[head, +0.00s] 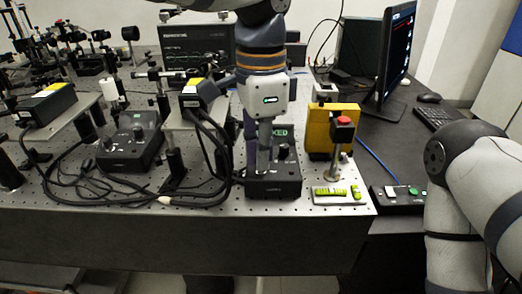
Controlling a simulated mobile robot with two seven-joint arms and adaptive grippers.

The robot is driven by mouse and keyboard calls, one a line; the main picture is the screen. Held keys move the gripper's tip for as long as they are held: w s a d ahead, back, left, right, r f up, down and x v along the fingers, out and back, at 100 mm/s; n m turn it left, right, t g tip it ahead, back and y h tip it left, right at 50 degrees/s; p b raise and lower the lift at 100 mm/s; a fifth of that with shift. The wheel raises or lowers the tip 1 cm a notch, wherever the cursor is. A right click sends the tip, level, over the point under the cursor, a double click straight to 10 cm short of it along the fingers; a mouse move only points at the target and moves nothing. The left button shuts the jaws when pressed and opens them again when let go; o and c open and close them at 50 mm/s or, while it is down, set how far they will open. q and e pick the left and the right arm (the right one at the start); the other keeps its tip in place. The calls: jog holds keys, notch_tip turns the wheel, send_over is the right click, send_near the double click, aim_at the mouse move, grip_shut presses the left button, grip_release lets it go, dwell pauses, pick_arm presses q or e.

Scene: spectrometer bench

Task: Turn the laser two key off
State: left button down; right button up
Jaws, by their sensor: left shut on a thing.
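My left gripper (264,166) points straight down over the right black laser control box (272,187) near the bench's front edge. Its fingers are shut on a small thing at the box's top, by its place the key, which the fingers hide. I cannot read the key's angle. A small knob shows on the box to the right of the fingers. A second, similar black control box (130,146) stands further left with knobs on top. Which box is laser two cannot be read here. My right arm shows at the right edge; its gripper is out of view.
A yellow box (320,128) and a red button on a post (343,130) stand close right of my left gripper. A green level (335,194) lies in front. Black cables (205,170) loop to the left. A monitor (397,50) and keyboard (437,117) stand at the right.

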pick_arm(q)
jog(key=n, duration=1)
jog(key=shift+n, duration=2.2)
jog(key=c, duration=1.8)
grip_release()
jog(key=shift+r, duration=0.1)
